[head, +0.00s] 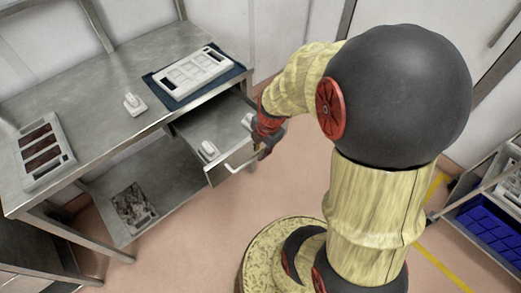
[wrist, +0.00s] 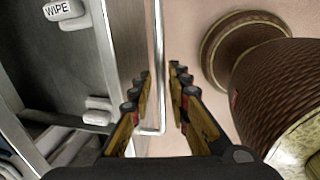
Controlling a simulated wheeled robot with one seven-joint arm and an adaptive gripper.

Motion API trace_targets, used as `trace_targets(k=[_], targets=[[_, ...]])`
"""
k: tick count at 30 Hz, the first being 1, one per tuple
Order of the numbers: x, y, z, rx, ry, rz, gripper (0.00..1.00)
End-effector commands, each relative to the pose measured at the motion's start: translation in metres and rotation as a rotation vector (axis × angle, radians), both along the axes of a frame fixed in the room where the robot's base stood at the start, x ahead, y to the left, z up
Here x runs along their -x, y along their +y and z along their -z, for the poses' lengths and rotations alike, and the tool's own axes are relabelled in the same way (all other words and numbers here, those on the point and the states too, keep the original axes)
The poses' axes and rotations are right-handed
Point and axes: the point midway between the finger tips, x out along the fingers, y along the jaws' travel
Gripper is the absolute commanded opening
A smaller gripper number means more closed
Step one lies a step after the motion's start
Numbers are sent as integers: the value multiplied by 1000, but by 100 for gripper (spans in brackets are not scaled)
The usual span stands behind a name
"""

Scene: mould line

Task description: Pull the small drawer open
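The small metal drawer (head: 222,130) stands out from under the steel table, its inside showing. White pieces lie in it; one in the wrist view reads "WIPE" (wrist: 62,11). The drawer's pale bar handle (head: 243,165) runs along its front. In the wrist view the handle (wrist: 158,60) passes between the fingers of my gripper (wrist: 160,85), with a gap to the right finger. The left fingertips are near the drawer front (wrist: 125,45). My gripper (head: 264,150) is open at the handle; my arm hides part of the drawer's right side.
The steel table (head: 100,85) carries a white tray on a blue mat (head: 152,82), a small white block (head: 134,104) and a tray with dark slots (head: 43,150). A lower shelf (head: 150,180) lies below. A rack with blue bins (head: 490,225) stands right. Floor before the drawer is clear.

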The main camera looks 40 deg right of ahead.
Motion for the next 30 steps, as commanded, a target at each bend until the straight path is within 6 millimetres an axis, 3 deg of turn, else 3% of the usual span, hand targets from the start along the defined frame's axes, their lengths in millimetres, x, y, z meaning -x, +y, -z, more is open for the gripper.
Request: trace_targets(k=[12, 16, 21, 30], targets=[[14, -1, -79, 4, -6, 2, 18], [18, -1, -97, 2, -3, 1, 18], [21, -1, -108, 1, -1, 0, 18], [22, -1, -110, 1, 0, 0, 18]])
